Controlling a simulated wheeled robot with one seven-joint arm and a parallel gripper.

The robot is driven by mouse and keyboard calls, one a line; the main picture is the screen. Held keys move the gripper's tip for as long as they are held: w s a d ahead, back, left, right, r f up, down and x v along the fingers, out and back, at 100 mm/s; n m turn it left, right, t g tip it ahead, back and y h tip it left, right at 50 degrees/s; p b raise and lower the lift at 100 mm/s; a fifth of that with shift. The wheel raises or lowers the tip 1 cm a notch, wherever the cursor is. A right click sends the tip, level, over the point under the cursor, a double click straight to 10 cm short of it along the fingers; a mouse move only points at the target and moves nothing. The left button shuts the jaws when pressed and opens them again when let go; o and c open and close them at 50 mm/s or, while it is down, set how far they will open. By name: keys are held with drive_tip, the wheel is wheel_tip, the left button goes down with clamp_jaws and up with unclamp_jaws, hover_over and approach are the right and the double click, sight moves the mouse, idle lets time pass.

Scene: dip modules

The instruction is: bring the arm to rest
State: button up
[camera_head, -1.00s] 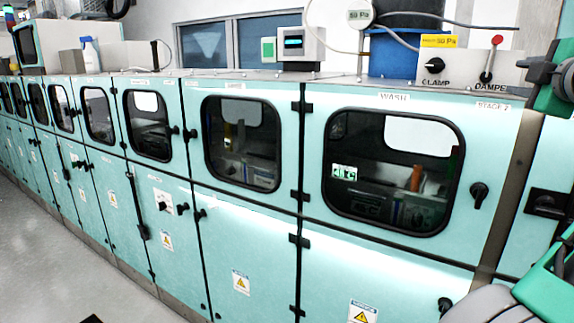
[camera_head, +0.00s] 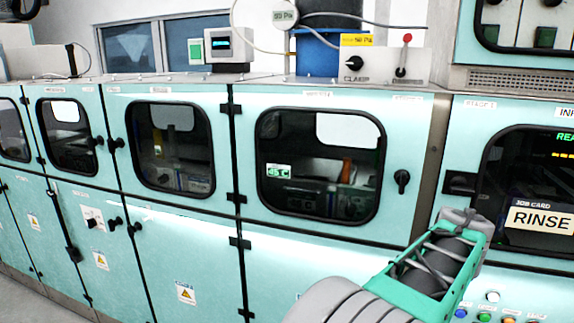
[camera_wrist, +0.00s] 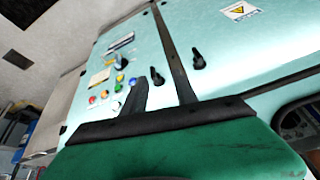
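My arm, with green and black links and a grey rounded section, reaches up from the bottom of the head view at right of centre, in front of the teal cabinets (camera_head: 330,235). The wrist view shows a green body with a dark bar, which seems to be part of my gripper (camera_wrist: 150,122), across its lower part. The fingertips cannot be made out clearly, and I see nothing held. The wrist view is tilted, with a teal panel and its buttons beyond the dark bar.
A windowed door (camera_head: 318,165) with a black handle (camera_head: 402,181) stands behind my arm. At right are a dark screen with a RINSE card (camera_head: 540,220) and coloured buttons (camera_head: 485,318). A box with a red-topped lever (camera_head: 403,62) sits on the cabinet top. Grey floor shows at lower left.

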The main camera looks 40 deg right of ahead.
drive_tip(key=w+a+f+n+y, duration=0.15)
drive_tip(key=w+a+f, duration=0.3)
drive_tip(key=a, duration=0.55)
drive_tip(key=w+a+f+n+y, duration=0.1)
drive_tip(key=w+a+f+n, duration=0.2)
drive_tip(key=w+a, duration=0.5)
drive_tip(key=w+a+f+n+y, duration=0.1)
drive_tip(key=w+a+f+n, duration=0.2)
drive_tip(key=a, duration=1)
drive_tip(key=w+a+r+n+t, duration=0.1)
drive_tip(key=w+a+r+n, duration=0.1)
drive_tip(key=a, duration=0.7)
drive_tip(key=w+a+r+n, duration=0.2)
drive_tip(key=w+a+n, duration=0.2)
drive_tip(key=a, duration=0.5)
drive_tip(key=shift+w+r+n+t+y, duration=0.15)
drive_tip(key=shift+w+n+t+y, duration=0.25)
drive_tip(key=shift+n, duration=0.65)
